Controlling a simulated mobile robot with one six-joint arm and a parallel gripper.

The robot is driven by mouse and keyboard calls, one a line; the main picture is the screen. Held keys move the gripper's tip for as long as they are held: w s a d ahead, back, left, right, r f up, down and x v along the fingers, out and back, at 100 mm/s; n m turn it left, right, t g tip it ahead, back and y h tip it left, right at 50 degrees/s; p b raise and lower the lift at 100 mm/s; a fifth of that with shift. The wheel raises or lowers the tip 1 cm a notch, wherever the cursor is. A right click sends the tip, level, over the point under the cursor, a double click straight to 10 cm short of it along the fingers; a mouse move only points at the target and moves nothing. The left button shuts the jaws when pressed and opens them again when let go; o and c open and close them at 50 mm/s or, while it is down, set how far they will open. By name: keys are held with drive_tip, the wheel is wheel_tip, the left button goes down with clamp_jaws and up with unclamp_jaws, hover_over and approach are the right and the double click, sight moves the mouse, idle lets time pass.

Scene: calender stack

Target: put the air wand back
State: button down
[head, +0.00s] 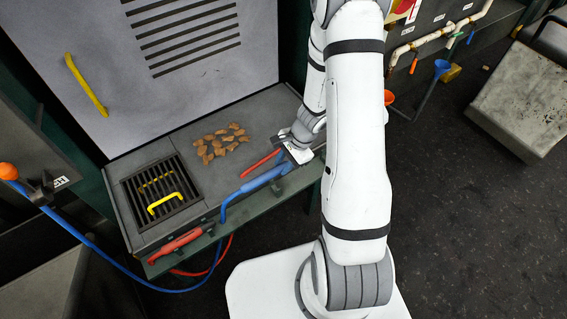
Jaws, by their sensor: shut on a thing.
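The air wand looks to be the long blue tool (262,181) with a bent thin end, at the front edge of the grey bench in the head view. It lies slantwise along the green front rail, with its bent end at the lower left. My gripper (298,155) is at the wand's upper right end and appears shut on it. The exact grip is small and partly hidden by the gripper itself. I cannot tell whether the wand touches the rail.
A red stick (262,163) lies just behind the wand. A red-handled tool (180,242) is on the rail at left. Brown lumps (219,141) and a grate with a yellow handle (165,203) are on the bench. A blue hose (95,249) hangs at left. Dark floor (470,240) is clear at right.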

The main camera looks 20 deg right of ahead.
drive_tip(key=shift+f+b, duration=4.25)
drive_tip(key=shift+b, duration=0.05)
drive_tip(key=c, duration=1.1)
unclamp_jaws()
drive_tip(key=shift+r, duration=0.1)
drive_tip(key=p+v, duration=0.1)
drive_tip(key=v, duration=0.6)
drive_tip(key=shift+d+r, duration=0.2)
drive_tip(key=shift+r, duration=0.15)
